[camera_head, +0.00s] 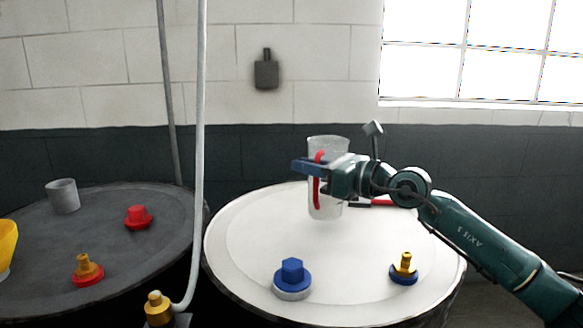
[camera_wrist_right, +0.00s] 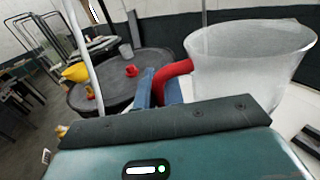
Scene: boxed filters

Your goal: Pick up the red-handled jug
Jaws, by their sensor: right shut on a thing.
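The red-handled jug (camera_head: 327,205) is a clear, frosted tall vessel, upright over the back of the white drum top (camera_head: 240,240). I cannot tell whether its base touches the drum. My right gripper (camera_head: 310,168) reaches in from the right and is shut on the jug's red handle (camera_head: 317,192). In the right wrist view the jug (camera_wrist_right: 245,65) fills the upper right, and its handle (camera_wrist_right: 176,72) runs down to the blue fingers. The lower handle is hidden there. My left gripper is not in view.
A blue cap (camera_head: 292,277) and a brass fitting (camera_head: 404,266) stand at the drum's front. A red-handled tool (camera_head: 380,202) lies behind the gripper. A pale hose (camera_head: 199,150) rises left of the drum. The dark drum (camera_head: 120,245) holds a grey cup (camera_head: 63,196) and red fittings.

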